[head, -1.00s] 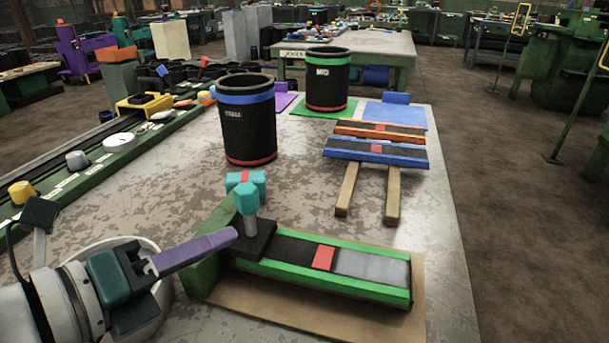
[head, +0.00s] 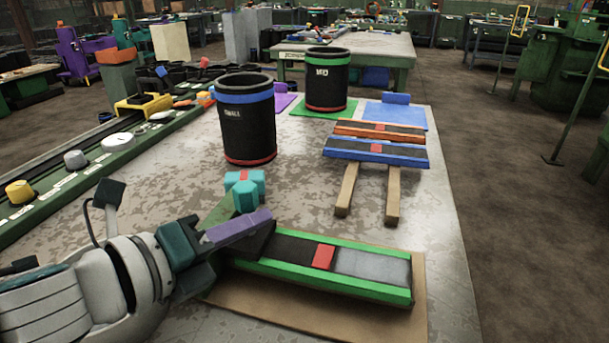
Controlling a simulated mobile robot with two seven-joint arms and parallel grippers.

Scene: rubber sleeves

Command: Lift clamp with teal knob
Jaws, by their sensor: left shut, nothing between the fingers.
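The clamp's teal knob (head: 246,192), with a red mark on its top, stands at the left end of the green-edged strip fixture (head: 340,277). The clamp's black block (head: 262,243) lies on that end of the fixture. My left gripper (head: 262,217) has purple fingers and is shut and empty. Its fingers reach across just below the knob and hide the clamp's post and part of the block. I cannot tell whether they touch the clamp. The fixture carries a black and grey strip with a red band. My right gripper is not in view.
Black sleeves with blue (head: 246,120) and green (head: 328,80) bands stand behind. Orange- and blue-edged strips (head: 376,150) lie on two wooden bars to the right. A green panel with knobs (head: 90,175) runs along the left. The fixture sits on a brown board (head: 330,322).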

